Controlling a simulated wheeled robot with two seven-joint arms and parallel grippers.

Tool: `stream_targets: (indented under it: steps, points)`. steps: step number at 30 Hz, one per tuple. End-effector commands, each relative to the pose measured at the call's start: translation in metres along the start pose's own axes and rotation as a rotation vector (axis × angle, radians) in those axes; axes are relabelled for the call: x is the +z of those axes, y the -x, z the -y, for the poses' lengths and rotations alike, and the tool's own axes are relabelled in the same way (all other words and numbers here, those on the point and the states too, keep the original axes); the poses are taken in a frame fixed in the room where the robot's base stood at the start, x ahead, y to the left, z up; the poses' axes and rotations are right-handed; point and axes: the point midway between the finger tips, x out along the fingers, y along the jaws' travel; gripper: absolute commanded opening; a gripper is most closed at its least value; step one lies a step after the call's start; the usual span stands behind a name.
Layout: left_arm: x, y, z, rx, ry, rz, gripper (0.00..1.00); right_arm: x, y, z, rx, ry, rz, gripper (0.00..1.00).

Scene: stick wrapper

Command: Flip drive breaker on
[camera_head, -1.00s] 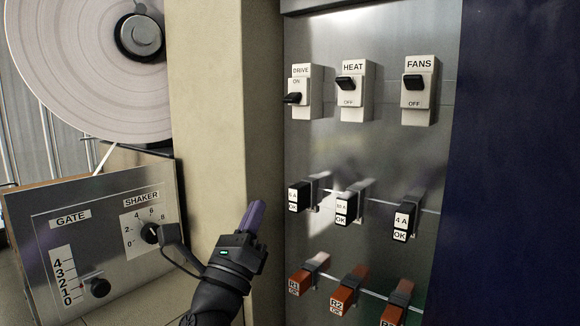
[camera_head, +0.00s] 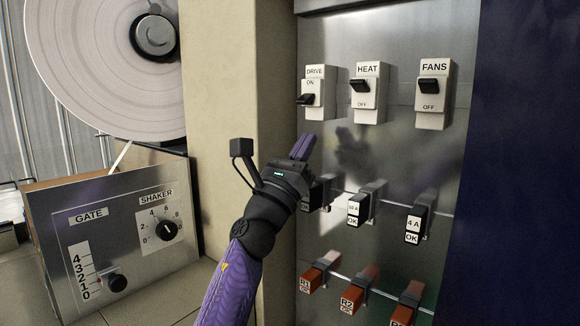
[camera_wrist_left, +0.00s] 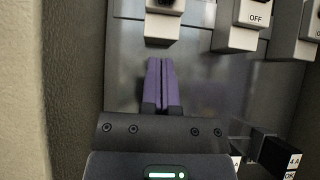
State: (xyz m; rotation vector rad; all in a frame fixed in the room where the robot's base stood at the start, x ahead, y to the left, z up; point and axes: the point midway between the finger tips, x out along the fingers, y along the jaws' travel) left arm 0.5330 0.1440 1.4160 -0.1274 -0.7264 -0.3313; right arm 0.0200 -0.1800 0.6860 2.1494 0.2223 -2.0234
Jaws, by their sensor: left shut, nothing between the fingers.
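The DRIVE breaker (camera_head: 313,92) is a white block at the upper left of the metal panel. Its black toggle (camera_head: 306,99) sits low, below the ON label, which is visible. My left gripper (camera_head: 304,146) is shut and empty, its purple fingers pointing up just below the DRIVE breaker, apart from it. In the left wrist view the shut fingers (camera_wrist_left: 160,82) point at the lower end of the DRIVE breaker (camera_wrist_left: 163,26), with a gap between. The black toggle there is partly cut off by the top edge. My right gripper is not in view.
HEAT (camera_head: 368,94) and FANS (camera_head: 433,95) breakers stand to the right, toggles up. Below are black fuse blocks (camera_head: 413,224) and red blocks (camera_head: 352,298). A beige pillar (camera_head: 226,90) borders the panel's left. A GATE and SHAKER control box (camera_head: 130,265) stands lower left.

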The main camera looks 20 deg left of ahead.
Motion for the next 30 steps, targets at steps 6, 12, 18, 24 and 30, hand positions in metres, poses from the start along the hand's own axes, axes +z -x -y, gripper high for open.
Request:
stream_targets:
  steps: [6,12,18,24,30]
  points:
    - [0.032,-0.019,0.000,-0.002,-0.003,0.000,0.00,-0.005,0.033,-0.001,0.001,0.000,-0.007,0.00]
    - [0.040,-0.019,0.000,-0.001,0.000,0.000,0.00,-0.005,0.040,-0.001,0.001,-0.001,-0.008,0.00]
    - [0.038,-0.017,0.001,-0.001,0.001,-0.001,0.00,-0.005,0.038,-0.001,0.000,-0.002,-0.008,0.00]
    - [0.039,-0.019,-0.001,-0.002,-0.001,-0.011,0.00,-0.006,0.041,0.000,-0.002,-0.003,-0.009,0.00]
    - [0.037,-0.025,-0.007,-0.002,-0.004,-0.073,0.00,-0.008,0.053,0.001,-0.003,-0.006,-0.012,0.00]
